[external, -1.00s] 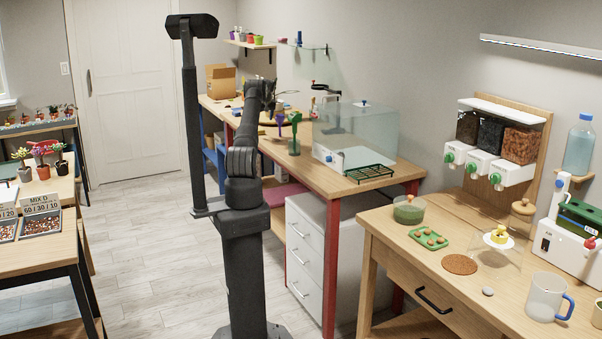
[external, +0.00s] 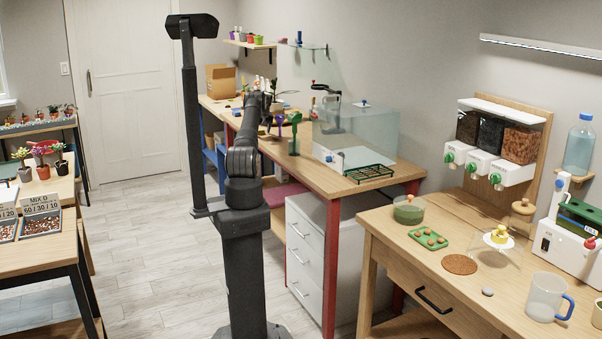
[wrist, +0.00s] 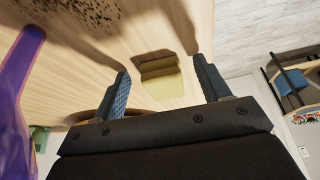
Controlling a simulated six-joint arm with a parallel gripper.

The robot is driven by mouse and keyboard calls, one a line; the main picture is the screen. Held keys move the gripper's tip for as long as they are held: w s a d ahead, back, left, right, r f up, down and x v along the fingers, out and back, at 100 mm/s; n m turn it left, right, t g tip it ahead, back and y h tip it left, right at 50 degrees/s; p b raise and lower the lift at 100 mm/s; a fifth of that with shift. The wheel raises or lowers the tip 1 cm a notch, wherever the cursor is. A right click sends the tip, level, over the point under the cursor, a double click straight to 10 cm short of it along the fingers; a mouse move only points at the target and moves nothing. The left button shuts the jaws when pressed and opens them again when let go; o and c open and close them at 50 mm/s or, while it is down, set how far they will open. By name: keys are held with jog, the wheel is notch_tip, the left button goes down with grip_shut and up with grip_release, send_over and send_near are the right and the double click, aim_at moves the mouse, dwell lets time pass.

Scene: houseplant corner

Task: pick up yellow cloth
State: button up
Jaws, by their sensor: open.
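The yellow cloth (wrist: 162,88) shows in the wrist view as a small folded pale-yellow piece with a darker olive band, lying on the wooden bench top. My gripper (wrist: 161,68) is open, with one blue ridged finger on each side of the cloth in the picture. The fingers appear apart from it, and nothing is held. How high they are above the bench is hard to tell. In the external view my arm reaches over the far bench; the fingertips are too small to make out there, and I cannot pick out the cloth.
In the wrist view a translucent purple object (wrist: 12,85) stands close at the left, near dark specks (wrist: 30,38) on the wood. The bench edge and floor (wrist: 245,30) lie at the right. In the external view a green scoop-like item (external: 294,119) and a glass tank (external: 365,130) stand nearby.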

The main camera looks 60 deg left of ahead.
jog(key=c, duration=1.1)
